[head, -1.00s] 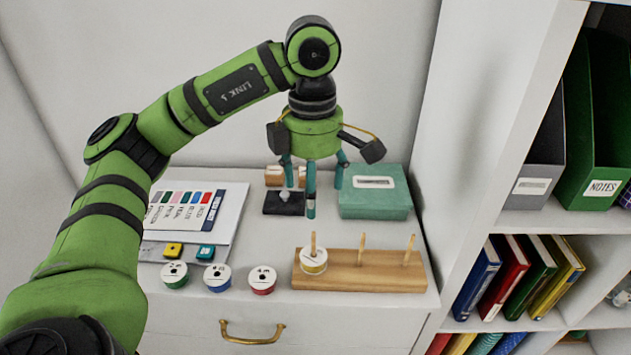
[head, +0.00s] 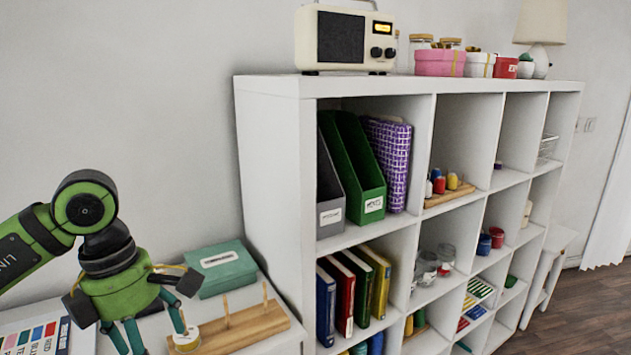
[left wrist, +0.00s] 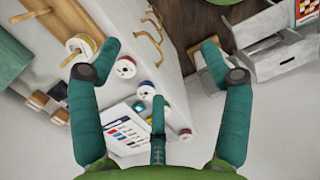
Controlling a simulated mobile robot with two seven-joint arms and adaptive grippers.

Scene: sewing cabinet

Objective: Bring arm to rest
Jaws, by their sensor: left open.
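My left gripper (head: 150,335) is at the lower left of the head view, above the white cabinet top. In the left wrist view its teal fingers (left wrist: 150,72) are spread wide with nothing between them. The wooden peg board (head: 245,327) lies to the right of the gripper, with a white-topped spool (head: 186,340) on its left peg and the other pegs bare. Several loose spools show in the left wrist view, one of them a white-topped spool (left wrist: 125,67). My right gripper is not in view.
A teal box (head: 221,268) stands behind the peg board. The colour chart (head: 38,340) lies at the left. A tall white shelf unit (head: 268,150) stands close to the right of the cabinet, with a radio (head: 345,40) on top. Brass handles (left wrist: 148,40) stick out from the cabinet front.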

